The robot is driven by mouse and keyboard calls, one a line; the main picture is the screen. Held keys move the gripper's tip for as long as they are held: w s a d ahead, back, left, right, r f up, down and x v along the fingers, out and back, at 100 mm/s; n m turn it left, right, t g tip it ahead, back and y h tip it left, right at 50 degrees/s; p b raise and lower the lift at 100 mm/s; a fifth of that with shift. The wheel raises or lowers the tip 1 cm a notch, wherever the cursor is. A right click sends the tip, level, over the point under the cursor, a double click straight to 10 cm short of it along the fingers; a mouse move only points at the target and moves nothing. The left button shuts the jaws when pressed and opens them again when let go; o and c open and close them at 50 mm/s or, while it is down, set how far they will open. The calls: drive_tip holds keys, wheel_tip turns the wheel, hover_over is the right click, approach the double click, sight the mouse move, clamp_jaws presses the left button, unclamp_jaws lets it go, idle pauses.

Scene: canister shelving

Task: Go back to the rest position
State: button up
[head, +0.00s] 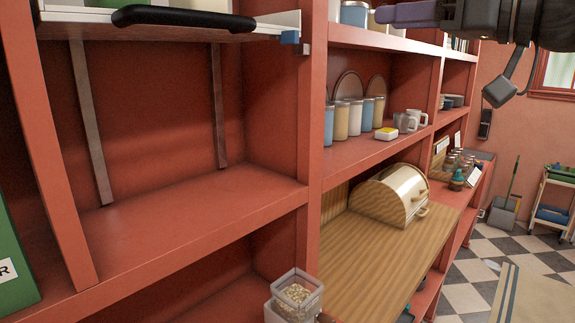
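My gripper (408,13) is at the top right of the head view, in front of the upper shelf. A purple finger-like part points left, and the dark wrist runs to the right edge. The frame cuts off part of it, so I cannot tell if it is open or shut. Nothing is visibly held. Several blue, cream and white canisters (341,119) stand in a row on the middle shelf. More canisters (355,14) stand on the upper shelf, partly hidden by my gripper.
The red shelving (190,225) has an empty bay at left. A white board (170,20) with a black handle juts out at top left. A clear container of grain (296,296) stands at the bottom. A bread box (392,196) sits on the wooden counter. Checkered floor lies right.

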drive_tip(key=w+f+m+g+h, duration=0.1)
drive_tip(key=w+f+m+h, duration=0.2)
drive_tip(key=f, duration=0.8)
drive_tip(key=w+f+m+g+h, duration=0.1)
drive_tip(key=w+f+m+h, duration=0.15)
drive_tip(key=f, duration=0.85)
drive_tip(key=w+f+m+g+h, duration=0.2)
drive_tip(key=w+f+m+h, duration=0.15)
drive_tip(key=f, duration=0.75)
drive_tip(key=s+f+g+h, duration=0.1)
drive_tip(key=s+f, duration=0.4)
drive_tip(key=f, duration=0.4)
drive_tip(key=s+f+g+h, duration=0.2)
drive_tip(key=s+f, duration=0.3)
drive_tip(key=f, duration=0.5)
drive_tip(key=s+f+g+h, duration=0.1)
drive_tip(key=s+f, duration=0.4)
drive_tip(key=f, duration=0.5)
drive_tip(key=shift+d+f+m+g, duration=0.2)
drive_tip(key=shift+d+m+g, duration=0.15)
drive_tip(key=shift+g, duration=0.35)
drive_tip(key=shift+s, duration=0.2)
